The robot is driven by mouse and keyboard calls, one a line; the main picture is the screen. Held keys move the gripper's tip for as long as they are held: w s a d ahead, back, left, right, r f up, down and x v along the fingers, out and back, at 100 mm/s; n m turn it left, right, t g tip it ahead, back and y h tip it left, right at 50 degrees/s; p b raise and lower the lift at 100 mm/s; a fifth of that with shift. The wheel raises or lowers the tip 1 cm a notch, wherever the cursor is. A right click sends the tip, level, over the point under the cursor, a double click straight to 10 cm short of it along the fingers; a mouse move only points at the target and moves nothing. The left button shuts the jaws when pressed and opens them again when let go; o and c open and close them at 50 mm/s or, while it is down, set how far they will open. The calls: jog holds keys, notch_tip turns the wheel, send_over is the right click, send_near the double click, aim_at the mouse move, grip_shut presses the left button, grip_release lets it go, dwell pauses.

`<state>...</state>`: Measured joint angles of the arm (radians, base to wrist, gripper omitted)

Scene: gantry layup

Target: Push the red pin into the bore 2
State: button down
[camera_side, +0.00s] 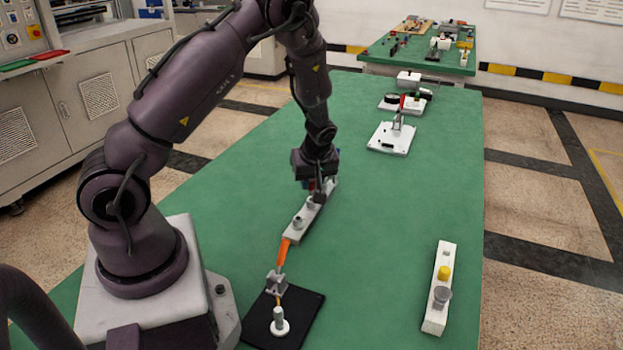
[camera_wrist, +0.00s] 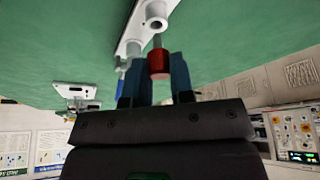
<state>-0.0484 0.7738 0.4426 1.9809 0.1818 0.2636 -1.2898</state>
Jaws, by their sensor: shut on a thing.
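My gripper (camera_wrist: 158,75) is shut on the red pin (camera_wrist: 157,62), with one dark blue finger on each side of its red head. The pin's grey shaft points at a round boss with a hole (camera_wrist: 156,14) on a pale grey bar (camera_wrist: 135,30). The shaft's tip is close to this boss; I cannot tell whether it has entered. In the side view my gripper (camera_side: 317,186) is low over the far end of the bar (camera_side: 290,236), and mostly hides the pin. Two bosses show nearer on the bar. No number marks bore 2 that I can read.
An orange piece (camera_side: 283,254) and a grey clamp (camera_side: 276,284) lie in front of the bar. A black mat (camera_side: 303,318) is at the near edge. A white block (camera_side: 434,318) with a yellow knob stands at right. A white plate fixture (camera_side: 390,140) stands behind. The table between is clear.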

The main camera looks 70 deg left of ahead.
aim_at(312, 185)
jog(key=shift+f, duration=1.55)
jog(key=c, duration=0.9)
grip_release()
jog(key=shift+r, duration=0.1)
jog(key=v, duration=1.2)
jog(key=shift+d+r, duration=0.25)
jog(key=shift+r, duration=0.1)
